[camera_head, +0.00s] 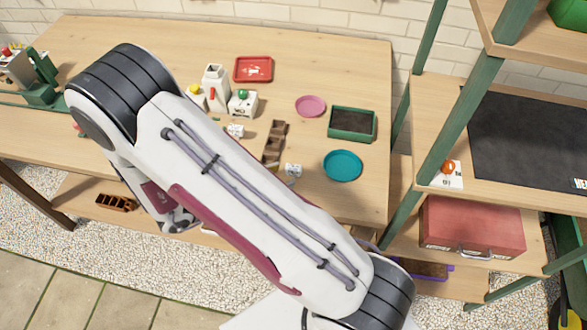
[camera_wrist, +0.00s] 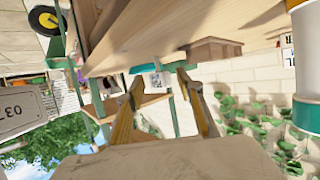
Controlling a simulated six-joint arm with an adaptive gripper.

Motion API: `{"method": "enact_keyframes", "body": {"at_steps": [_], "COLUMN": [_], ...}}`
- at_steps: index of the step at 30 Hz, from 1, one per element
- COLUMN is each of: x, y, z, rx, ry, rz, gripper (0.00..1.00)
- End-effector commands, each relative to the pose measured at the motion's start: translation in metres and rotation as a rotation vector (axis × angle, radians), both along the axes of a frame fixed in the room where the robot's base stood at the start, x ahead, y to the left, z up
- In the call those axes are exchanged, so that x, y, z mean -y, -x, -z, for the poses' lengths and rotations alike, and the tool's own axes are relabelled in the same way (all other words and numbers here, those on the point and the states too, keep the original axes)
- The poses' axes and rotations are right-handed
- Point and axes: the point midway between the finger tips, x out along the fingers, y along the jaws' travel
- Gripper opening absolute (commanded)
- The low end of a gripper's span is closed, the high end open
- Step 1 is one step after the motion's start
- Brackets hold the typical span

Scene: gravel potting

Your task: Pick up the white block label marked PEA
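Two small white blocks lie on the table in the head view: one near the middle (camera_head: 236,130) and one by the front edge (camera_head: 293,170). Their markings are too small to read, so I cannot tell which says PEA. In the wrist view a white piece with dark marks (camera_wrist: 157,84) shows beyond my gripper (camera_wrist: 160,75), between its fingertips in the picture. My gripper's two fingers are spread with nothing held between them. In the head view my arm hides part of the table, and its wrist end hangs past the front edge at lower left.
The wooden table (camera_head: 330,40) holds a brown divided tray (camera_head: 273,145), a teal saucer (camera_head: 343,166), a pink saucer (camera_head: 310,106), a green planter (camera_head: 352,124), a red tray (camera_head: 253,69) and a white bottle (camera_head: 215,88). A shelf rack (camera_head: 437,150) stands at right.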

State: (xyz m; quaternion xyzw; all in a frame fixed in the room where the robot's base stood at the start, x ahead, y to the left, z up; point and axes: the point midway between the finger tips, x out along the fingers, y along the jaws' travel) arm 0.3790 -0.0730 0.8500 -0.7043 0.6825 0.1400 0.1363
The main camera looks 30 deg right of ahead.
Motion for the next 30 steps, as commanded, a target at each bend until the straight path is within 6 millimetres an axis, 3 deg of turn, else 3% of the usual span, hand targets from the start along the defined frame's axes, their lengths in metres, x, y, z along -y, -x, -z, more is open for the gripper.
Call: {"method": "enact_keyframes", "body": {"at_steps": [12, 29, 30], "x": [0.034, 0.036, 0.036], "y": [0.001, 0.001, 0.001], "z": [0.017, 0.018, 0.018], "rx": [-0.001, -0.001, -0.001], "ry": [0.001, 0.001, 0.001], "rz": [0.001, -0.001, -0.001], "gripper": [0.37, 0.37, 0.26]}}
